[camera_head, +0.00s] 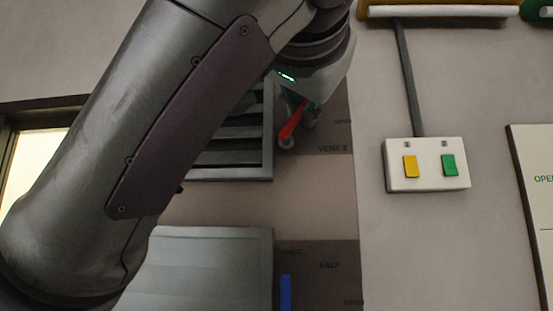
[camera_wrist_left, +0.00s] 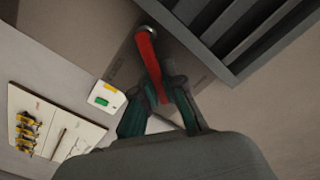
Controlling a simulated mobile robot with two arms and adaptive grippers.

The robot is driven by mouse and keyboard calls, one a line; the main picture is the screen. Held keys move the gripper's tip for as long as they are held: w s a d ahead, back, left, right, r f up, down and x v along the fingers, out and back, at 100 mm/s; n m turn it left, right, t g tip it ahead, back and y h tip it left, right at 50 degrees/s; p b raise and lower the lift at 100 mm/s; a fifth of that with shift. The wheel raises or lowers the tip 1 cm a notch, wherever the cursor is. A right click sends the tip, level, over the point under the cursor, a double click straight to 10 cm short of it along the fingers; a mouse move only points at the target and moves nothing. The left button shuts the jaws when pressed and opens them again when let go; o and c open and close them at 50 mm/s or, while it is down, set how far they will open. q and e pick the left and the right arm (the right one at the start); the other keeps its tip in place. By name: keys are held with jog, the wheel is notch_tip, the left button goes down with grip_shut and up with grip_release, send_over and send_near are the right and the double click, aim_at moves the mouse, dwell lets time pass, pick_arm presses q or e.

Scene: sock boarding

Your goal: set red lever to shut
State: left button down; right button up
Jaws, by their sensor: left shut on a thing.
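The red lever (camera_head: 292,121) is on the dark panel marked VENT-2 (camera_head: 332,148), beside a slatted vent (camera_head: 232,157). In the head view it slants up and to the right from its round pivot into my left gripper (camera_head: 303,108). The left wrist view shows the red lever (camera_wrist_left: 148,58) with its end between the two fingers of my left gripper (camera_wrist_left: 162,92), which is shut on it. My left arm hides the upper part of the panel and part of the vent. My right gripper is not in view.
A blue lever (camera_head: 285,292) is on a lower panel beside a closed shutter (camera_head: 210,265). To the right is a white switch box (camera_head: 427,182) with a yellow and a green switch. A framed board (camera_head: 535,190) hangs at the far right.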

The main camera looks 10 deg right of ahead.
pick_arm(q)
jog(key=c, duration=1.3)
grip_release()
jog(key=shift+a+r, duration=0.1)
jog(key=shift+r, duration=0.1)
jog(key=shift+o, duration=0.3)
jog(key=shift+s, duration=0.1)
jog(key=shift+f, duration=0.1)
jog(key=s+a, duration=0.2)
jog(key=s, duration=0.9)
jog(key=shift+s+a, duration=0.25)
jog(key=shift+a, duration=0.1)
jog(key=shift+d, duration=0.1)
